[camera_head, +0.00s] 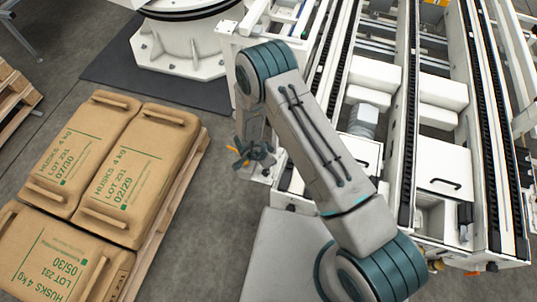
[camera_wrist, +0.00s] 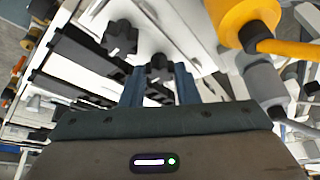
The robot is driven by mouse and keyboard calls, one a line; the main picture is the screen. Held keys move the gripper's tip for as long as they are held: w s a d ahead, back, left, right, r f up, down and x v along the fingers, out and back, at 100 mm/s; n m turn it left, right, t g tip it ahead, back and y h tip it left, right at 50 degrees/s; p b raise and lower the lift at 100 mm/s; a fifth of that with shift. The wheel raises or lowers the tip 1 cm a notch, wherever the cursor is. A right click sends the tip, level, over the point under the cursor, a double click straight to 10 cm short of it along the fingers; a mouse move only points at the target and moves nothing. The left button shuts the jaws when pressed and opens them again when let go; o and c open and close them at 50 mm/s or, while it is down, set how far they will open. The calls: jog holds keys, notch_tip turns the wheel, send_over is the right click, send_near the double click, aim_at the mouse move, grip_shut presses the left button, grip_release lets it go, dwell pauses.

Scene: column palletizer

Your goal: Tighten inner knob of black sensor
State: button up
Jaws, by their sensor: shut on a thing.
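Two dark star-shaped knobs show in the wrist view: one knob (camera_wrist: 158,69) lies between the blue fingers of my gripper (camera_wrist: 159,84), and the other knob (camera_wrist: 120,38) stands free, up and to the left. My gripper is shut on the knob between its fingers. Dark bars (camera_wrist: 78,54) lie left of the knobs; I cannot tell whether one of them is the black sensor. In the head view my gripper (camera_head: 252,158) is low beside the conveyor frame's near left corner. The knobs cannot be made out there.
An orange cylindrical part (camera_wrist: 243,18) with an orange cable is close to the right of the gripped knob. A white conveyor frame (camera_head: 368,152) fills the right of the head view. Brown sacks (camera_head: 130,165) lie on a pallet at left, with bare floor between.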

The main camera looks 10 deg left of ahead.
jog(key=shift+m, duration=0.3)
jog(key=o, duration=1)
jog(key=shift+r, duration=0.1)
jog(key=v, duration=1.3)
jog(key=shift+a+r, duration=0.2)
jog(key=shift+r, duration=0.05)
jog(key=shift+s+f, duration=0.1)
